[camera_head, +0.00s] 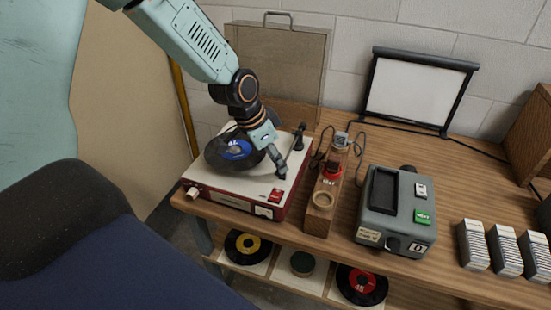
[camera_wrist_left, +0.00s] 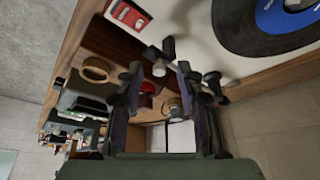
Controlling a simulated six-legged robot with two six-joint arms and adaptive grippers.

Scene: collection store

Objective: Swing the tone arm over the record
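The turntable (camera_head: 228,199) has a red base and pale top and stands at the left of the bench. A black record with a blue label (camera_head: 238,150) lies on it; its edge shows in the left wrist view (camera_wrist_left: 238,22). The tone arm (camera_head: 291,153) is at the right of the deck, clear of the record. My left gripper (camera_head: 279,165) reaches down to the tone arm's front end. In the left wrist view its fingers (camera_wrist_left: 160,75) are apart, with the dark head of the tone arm (camera_wrist_left: 168,47) just beyond the gap. I cannot tell whether they touch. My right gripper is not in view.
A wooden stand (camera_head: 321,212) is close right of the turntable, then a grey device (camera_head: 381,227) and white card stacks (camera_head: 473,245). A clear lid (camera_head: 290,60) and a small screen (camera_head: 418,90) stand behind. More records (camera_head: 247,247) are on the shelf below.

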